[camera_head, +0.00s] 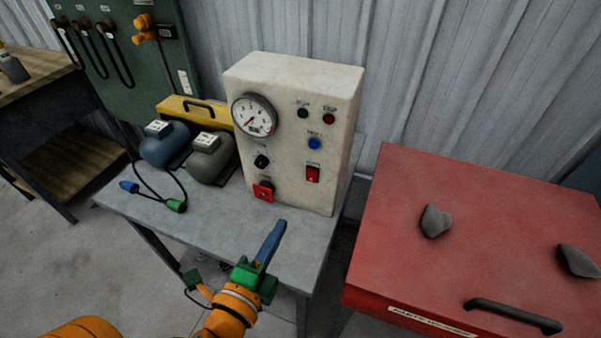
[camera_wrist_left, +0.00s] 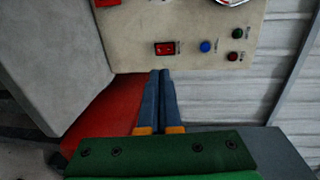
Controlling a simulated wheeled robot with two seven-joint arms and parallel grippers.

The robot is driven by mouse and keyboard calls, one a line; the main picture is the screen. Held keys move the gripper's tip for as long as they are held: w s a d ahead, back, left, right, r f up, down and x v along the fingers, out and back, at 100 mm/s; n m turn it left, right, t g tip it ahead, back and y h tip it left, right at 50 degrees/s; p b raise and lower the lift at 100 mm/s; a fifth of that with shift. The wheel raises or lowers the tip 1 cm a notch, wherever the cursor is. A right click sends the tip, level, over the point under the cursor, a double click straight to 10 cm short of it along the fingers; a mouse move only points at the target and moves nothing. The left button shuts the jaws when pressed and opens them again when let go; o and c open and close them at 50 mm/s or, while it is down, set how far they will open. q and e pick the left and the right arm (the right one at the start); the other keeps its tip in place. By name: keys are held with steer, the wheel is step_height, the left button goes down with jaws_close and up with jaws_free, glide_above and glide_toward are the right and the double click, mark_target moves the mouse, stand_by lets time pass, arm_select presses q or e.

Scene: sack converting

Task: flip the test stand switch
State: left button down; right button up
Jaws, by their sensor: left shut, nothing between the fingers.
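The test stand is a cream box (camera_head: 290,170) with a round gauge, standing on a grey table. Its red rocker switch (camera_head: 312,174) is at the lower right of the front panel. In the left wrist view the red switch (camera_wrist_left: 165,48) shows just beyond my fingertips. My left gripper (camera_head: 281,226) is shut and empty, its blue fingers pointing up towards the panel from below. In the wrist view the closed fingers (camera_wrist_left: 160,75) end near the panel's edge, below the switch; I cannot tell whether they touch it. My right gripper is not in view.
The panel also carries a blue button (camera_head: 314,144), a black knob (camera_head: 262,161) and a red rotary switch (camera_head: 263,191). Two motors (camera_head: 210,158) and a cable sit left on the table (camera_head: 225,222). A red cabinet (camera_head: 480,220) stands at right.

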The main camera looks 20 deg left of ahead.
arm_select(q)
steer(key=p, duration=0.3)
glide_toward(310, 179)
steer(key=w, duration=0.5)
steer(key=shift+w+d+f, duration=0.1)
steer(key=shift+w+f, duration=0.2)
steer(key=shift+w, duration=0.1)
steer(key=shift+w+f, duration=0.15)
steer(key=shift+w, duration=0.35)
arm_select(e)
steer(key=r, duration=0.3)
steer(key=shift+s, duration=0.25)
